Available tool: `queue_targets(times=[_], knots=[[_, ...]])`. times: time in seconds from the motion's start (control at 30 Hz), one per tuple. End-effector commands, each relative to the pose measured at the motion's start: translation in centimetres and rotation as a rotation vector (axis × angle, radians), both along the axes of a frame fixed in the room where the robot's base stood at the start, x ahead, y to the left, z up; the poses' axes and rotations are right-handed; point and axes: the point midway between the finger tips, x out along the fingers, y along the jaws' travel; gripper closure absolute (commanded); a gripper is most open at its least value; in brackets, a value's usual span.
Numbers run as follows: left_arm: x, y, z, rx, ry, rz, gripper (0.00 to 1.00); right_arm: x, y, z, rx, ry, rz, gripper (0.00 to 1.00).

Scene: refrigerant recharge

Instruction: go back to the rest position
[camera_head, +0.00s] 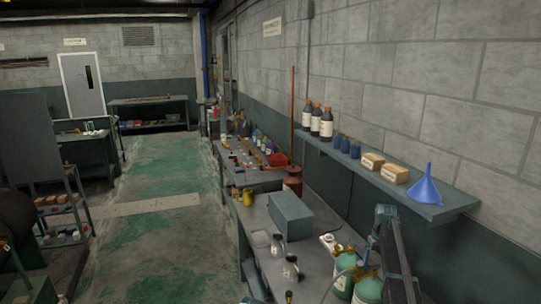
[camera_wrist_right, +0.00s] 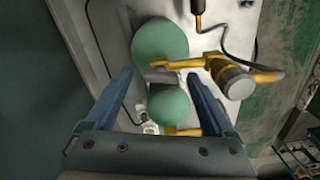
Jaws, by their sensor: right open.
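My right gripper (camera_wrist_right: 158,80) is open in the wrist view, its two blue-grey fingers spread apart with nothing gripped. Below and between the fingers are two green cylinders (camera_wrist_right: 160,50) with yellow fittings, seen from above. In the head view the green cylinders (camera_head: 343,284) stand on the bench at the lower right, partly hidden by my right arm (camera_head: 396,265). My left gripper is not in view.
A grey workbench (camera_head: 318,246) runs along the right wall, carrying a grey box (camera_head: 289,214). A wall shelf (camera_head: 450,206) above holds bottles, small boxes and a blue funnel (camera_head: 426,186). The green floor aisle (camera_head: 165,240) left of the bench is clear.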

Motion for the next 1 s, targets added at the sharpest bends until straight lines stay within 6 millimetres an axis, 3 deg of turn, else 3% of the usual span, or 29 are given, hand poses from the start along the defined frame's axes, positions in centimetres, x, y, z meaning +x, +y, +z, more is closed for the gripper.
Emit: queue_targets(times=[0.6, 1.0], knots=[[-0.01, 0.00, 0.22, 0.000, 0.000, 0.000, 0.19, 0.00, 0.00, 0.22, 0.000, 0.000, -0.601, 0.12], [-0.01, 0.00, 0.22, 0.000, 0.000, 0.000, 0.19, 0.00, 0.00, 0.22, 0.000, 0.000, -0.736, 0.12]])
